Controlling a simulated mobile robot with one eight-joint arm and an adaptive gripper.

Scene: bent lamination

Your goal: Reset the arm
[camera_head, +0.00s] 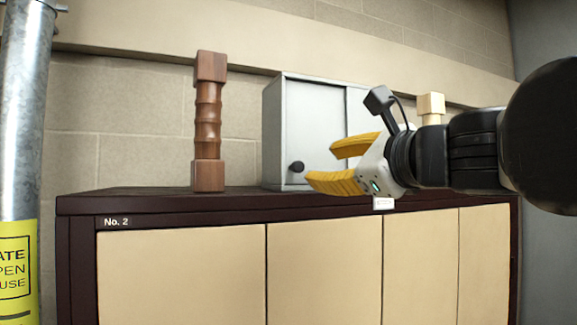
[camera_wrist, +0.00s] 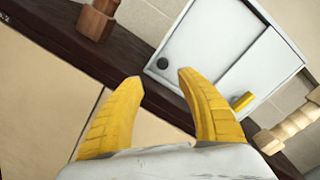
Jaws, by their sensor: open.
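My gripper (camera_head: 325,166) has two yellow fingers and reaches in from the right in the head view. It is open and empty, in front of the small grey cabinet and above the front edge of the counter. In the wrist view my gripper (camera_wrist: 158,78) shows its two fingers apart with nothing between them. My black arm (camera_head: 540,135) extends to the right edge of the head view.
A grey cabinet (camera_head: 300,110) with a dark knob stands on the dark counter (camera_head: 130,204). A dark-brown turned wooden post (camera_head: 208,120) stands left of it. A pale wooden post (camera_head: 431,104) is partly hidden behind my arm. A metal pole (camera_head: 20,110) is at far left.

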